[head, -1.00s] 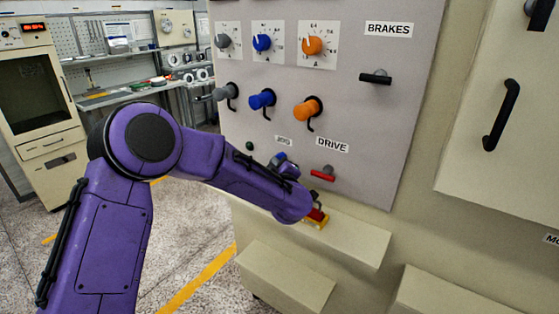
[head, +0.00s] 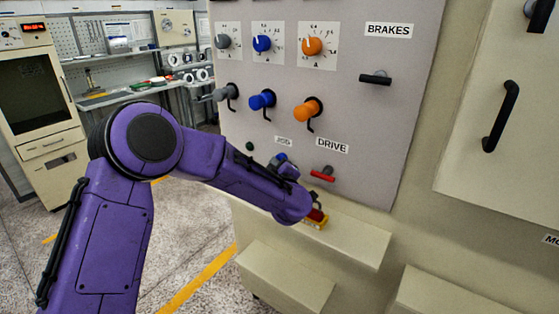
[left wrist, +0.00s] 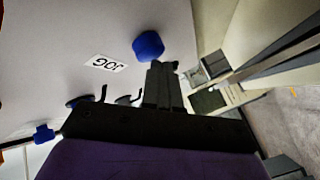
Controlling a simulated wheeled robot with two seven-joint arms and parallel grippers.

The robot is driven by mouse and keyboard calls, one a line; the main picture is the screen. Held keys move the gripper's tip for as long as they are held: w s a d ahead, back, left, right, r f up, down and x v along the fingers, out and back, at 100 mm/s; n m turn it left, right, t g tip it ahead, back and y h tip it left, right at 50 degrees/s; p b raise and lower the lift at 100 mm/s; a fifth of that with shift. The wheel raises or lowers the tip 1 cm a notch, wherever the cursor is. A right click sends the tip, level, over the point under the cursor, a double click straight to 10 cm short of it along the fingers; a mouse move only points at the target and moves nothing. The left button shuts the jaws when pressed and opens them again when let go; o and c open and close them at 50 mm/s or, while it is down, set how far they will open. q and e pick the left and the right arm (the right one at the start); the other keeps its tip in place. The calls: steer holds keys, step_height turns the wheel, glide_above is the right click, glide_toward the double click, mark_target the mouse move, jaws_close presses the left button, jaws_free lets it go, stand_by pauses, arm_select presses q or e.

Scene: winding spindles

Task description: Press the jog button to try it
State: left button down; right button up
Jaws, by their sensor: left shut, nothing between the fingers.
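The blue jog button (left wrist: 148,46) shows in the left wrist view beside the JOG label (left wrist: 108,64). In the head view the button (head: 280,158) is partly hidden behind my left gripper, below the JOG label (head: 284,141). My left gripper (left wrist: 162,68) is shut and empty, with its fingertips right at the near side of the button. I cannot tell whether they touch it. In the head view the gripper (head: 287,168) is mostly hidden by my purple forearm. My right gripper is not in view.
A red DRIVE handle (head: 322,174) sits just right of the button. Grey, blue and orange knobs (head: 307,109) stick out above. A red and yellow fixture (head: 317,217) is on the ledge (head: 350,240) below. The black BRAKES handle (head: 375,77) is higher right.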

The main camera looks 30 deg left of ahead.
arm_select(q)
steer(key=shift+s, duration=0.55)
steer(key=shift+s, duration=0.1)
steer(key=s, duration=0.2)
steer(key=s+p, duration=0.1)
steer(key=s, duration=0.1)
steer(key=shift+s+a, duration=0.2)
steer(key=shift+s, duration=0.2)
stand_by(0.5)
